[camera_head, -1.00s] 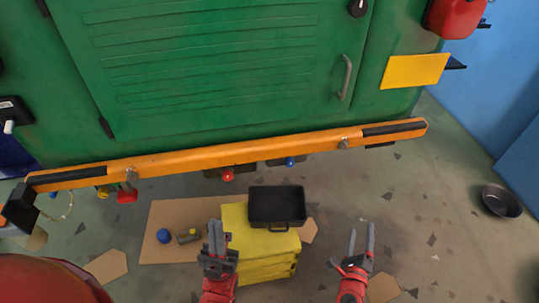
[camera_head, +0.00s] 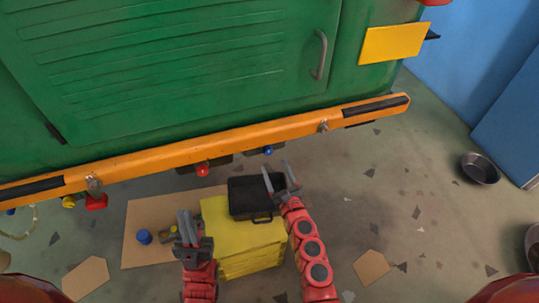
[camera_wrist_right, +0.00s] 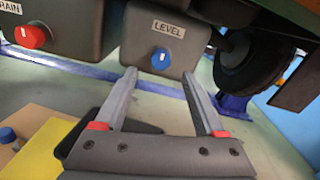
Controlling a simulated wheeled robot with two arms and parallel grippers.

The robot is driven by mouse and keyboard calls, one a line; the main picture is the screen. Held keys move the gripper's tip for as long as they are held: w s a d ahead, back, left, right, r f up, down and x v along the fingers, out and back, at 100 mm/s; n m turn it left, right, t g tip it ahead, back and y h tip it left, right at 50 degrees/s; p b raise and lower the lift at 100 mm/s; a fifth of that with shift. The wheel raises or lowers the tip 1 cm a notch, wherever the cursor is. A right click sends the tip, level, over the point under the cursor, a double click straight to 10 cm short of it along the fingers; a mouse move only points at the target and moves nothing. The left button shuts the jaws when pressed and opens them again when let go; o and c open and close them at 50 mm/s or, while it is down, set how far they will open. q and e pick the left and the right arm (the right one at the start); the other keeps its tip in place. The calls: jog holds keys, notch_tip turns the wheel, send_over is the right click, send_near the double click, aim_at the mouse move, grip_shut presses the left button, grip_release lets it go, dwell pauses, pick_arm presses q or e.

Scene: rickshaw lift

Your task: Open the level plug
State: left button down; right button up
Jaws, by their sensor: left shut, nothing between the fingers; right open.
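The level plug is a blue knob (camera_wrist_right: 161,58) on a dark grey box (camera_wrist_right: 183,43) under a white LEVEL label, ahead of my right gripper in the right wrist view. In the head view the blue plug (camera_head: 268,150) shows just below the orange bumper. My right gripper (camera_head: 280,174) is open and empty, below and in front of the plug; its fingers (camera_wrist_right: 165,95) are apart from it. My left gripper (camera_head: 186,228) is shut and empty, at the left of the yellow crate.
A red plug (camera_wrist_right: 31,36) sits left of the level plug. A black tray (camera_head: 247,215) stands on the yellow crate (camera_head: 236,244). The orange bumper (camera_head: 220,141) spans above. Cardboard (camera_head: 134,232) and a round pan (camera_head: 480,168) lie on the floor.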

aim_at(269, 153)
jog(key=b+x, duration=0.1)
jog(key=x, duration=0.4)
jog(key=shift+w+a+f, duration=0.15)
jog(key=shift+w, duration=0.1)
jog(key=shift+w+a, duration=0.1)
jog(key=shift+w, duration=0.4)
grip_shut()
